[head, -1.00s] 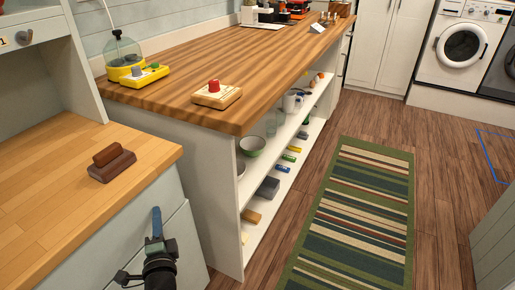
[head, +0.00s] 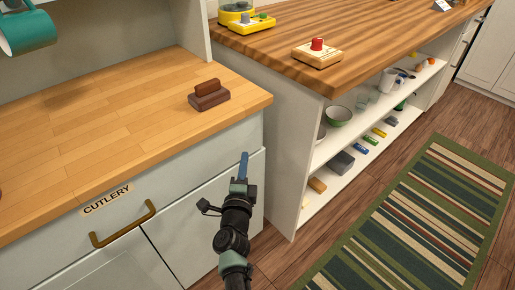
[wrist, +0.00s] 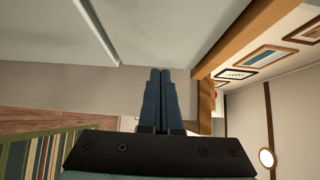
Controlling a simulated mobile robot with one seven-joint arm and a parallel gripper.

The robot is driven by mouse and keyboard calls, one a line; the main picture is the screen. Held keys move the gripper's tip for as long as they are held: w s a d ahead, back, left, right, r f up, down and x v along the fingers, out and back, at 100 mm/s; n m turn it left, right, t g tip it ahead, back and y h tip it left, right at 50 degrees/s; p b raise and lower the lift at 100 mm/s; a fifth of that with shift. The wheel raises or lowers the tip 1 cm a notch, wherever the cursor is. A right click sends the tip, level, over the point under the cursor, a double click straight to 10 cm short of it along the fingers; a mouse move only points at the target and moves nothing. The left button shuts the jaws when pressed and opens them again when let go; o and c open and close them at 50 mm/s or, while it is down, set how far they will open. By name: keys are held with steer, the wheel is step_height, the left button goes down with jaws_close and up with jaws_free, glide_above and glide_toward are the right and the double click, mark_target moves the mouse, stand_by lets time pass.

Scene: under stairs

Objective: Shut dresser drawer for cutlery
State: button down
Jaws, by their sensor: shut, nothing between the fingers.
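The dresser drawer front (head: 190,165) is pale grey, just under the wooden dresser top, with a CUTLERY label (head: 107,199) and a brass handle (head: 123,224). No drawer interior shows in the head view, and I cannot tell whether a small gap is left behind the front. My gripper (head: 244,165) has blue fingers and is in front of the drawer's right end, to the right of the handle. In the wrist view my gripper (wrist: 160,100) is shut and empty, with its fingers together. I cannot tell whether it touches the front.
A brown wooden block-like object (head: 209,98) lies on the dresser top (head: 120,115). A teal mug (head: 28,32) hangs at upper left. A wooden counter (head: 375,50) with open shelves (head: 335,150) stands to the right. A striped rug (head: 420,220) lies on the floor there.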

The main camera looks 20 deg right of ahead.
steer(key=p+v, duration=0.4)
steer(key=v, duration=0.5)
steer(key=shift+s, duration=0.25)
steer(key=shift+a+f, duration=0.1)
steer(key=shift+a, duration=0.05)
steer(key=w+a+r+n+t+y, duration=0.1)
steer(key=a+r+n+t+y, duration=0.2)
steer(key=r, duration=0.9)
steer(key=w+a+r+n+t+y, duration=0.2)
steer(key=a+r+n, duration=0.25)
steer(key=r, duration=0.75)
steer(key=w+a+r+n+t+y, duration=0.1)
steer(key=a+r+n+t+y, duration=0.25)
steer(key=r, duration=0.75)
steer(key=s+a+r+n+t+p, duration=0.1)
steer(key=s+r+n, duration=0.4)
steer(key=r, duration=0.4)
steer(key=s+r+n+t, duration=0.1)
steer(key=s+r+n, duration=0.2)
steer(key=s+r, duration=0.55)
steer(key=s+a+r+n+t+p, duration=0.1)
steer(key=s+r+n, duration=0.35)
steer(key=r, duration=0.55)
step_height(320, 180, up, 16)
steer(key=p, duration=1.5)
steer(key=shift+s+p, duration=0.25)
steer(key=shift+p, duration=0.15)
